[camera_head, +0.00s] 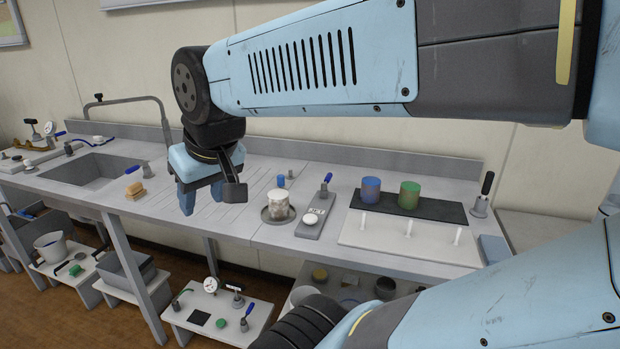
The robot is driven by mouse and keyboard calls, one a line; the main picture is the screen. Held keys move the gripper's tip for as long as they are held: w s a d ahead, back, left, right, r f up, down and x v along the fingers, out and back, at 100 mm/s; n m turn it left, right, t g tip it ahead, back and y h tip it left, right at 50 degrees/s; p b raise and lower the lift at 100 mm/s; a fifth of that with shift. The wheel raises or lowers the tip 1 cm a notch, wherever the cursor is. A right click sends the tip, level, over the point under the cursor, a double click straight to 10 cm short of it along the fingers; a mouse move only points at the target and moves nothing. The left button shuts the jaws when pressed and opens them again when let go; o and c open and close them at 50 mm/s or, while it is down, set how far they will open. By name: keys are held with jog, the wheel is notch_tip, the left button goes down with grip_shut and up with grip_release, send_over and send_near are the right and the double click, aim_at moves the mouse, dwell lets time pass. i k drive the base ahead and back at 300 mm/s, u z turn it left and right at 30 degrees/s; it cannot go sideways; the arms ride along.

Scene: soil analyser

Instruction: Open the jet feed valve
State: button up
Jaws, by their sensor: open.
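My gripper (211,194) hangs above the counter's ribbed middle part, with its fingers apart and nothing seen between them. A small blue-handled fitting (147,170) stands on the counter right of the sink, left of my gripper. A blue lever (326,182) rises from a grey plate (312,226) on the right. A black-handled fitting (481,199) stands at the right end. Another blue lever (247,312) is on the low white stand.
The sink (92,168) and a tan sponge (134,191) are left. A beaker (278,207) on a round dish is right of my gripper. Blue (370,190) and green (409,195) cups stand farther right. A low white stand (190,322) with a gauge is below.

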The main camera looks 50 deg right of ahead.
aim_at(324, 185)
jog(key=z, duration=1.5)
jog(key=k, duration=0.9)
jog(key=u, duration=0.05)
jog(key=i, duration=0.9)
jog(key=z, duration=0.35)
